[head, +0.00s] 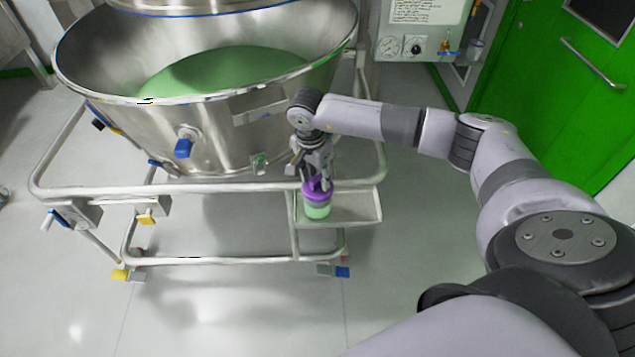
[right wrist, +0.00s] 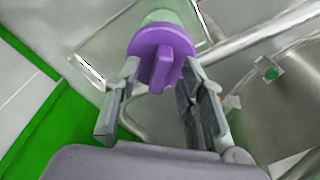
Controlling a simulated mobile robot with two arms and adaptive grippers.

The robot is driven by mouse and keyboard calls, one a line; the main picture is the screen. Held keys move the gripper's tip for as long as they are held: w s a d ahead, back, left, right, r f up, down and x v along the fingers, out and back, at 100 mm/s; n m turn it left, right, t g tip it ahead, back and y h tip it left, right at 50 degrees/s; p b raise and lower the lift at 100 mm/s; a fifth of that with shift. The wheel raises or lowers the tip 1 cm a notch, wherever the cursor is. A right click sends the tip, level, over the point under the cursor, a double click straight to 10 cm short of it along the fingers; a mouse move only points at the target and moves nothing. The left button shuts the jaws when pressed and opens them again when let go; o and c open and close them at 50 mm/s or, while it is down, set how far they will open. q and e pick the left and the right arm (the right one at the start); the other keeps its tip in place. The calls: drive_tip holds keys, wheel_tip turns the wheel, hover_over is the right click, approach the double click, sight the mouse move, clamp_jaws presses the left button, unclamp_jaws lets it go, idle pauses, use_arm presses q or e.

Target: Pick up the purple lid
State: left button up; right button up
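The purple lid (head: 317,189) sits on a light green container (head: 317,209) on the small side shelf of the steel vessel's cart. In the right wrist view the lid (right wrist: 161,55) has a raised bar across its top. My right gripper (head: 314,178) is at the lid, pointing down over it. In the right wrist view its two fingers (right wrist: 158,95) are spread on either side of the lid's bar, with gaps showing, so it is open. The container (right wrist: 165,14) is partly hidden behind the lid there. My left gripper is not in view.
A large steel vessel (head: 215,130) holding green material stands on a tubular frame (head: 90,190) close to the gripper. The shelf (head: 355,207) has a raised rim. A green door (head: 545,100) is at the right. The floor in front is clear.

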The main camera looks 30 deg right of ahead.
drive_tip(key=shift+f, duration=0.4)
drive_tip(key=shift+c, duration=0.2)
clamp_jaws()
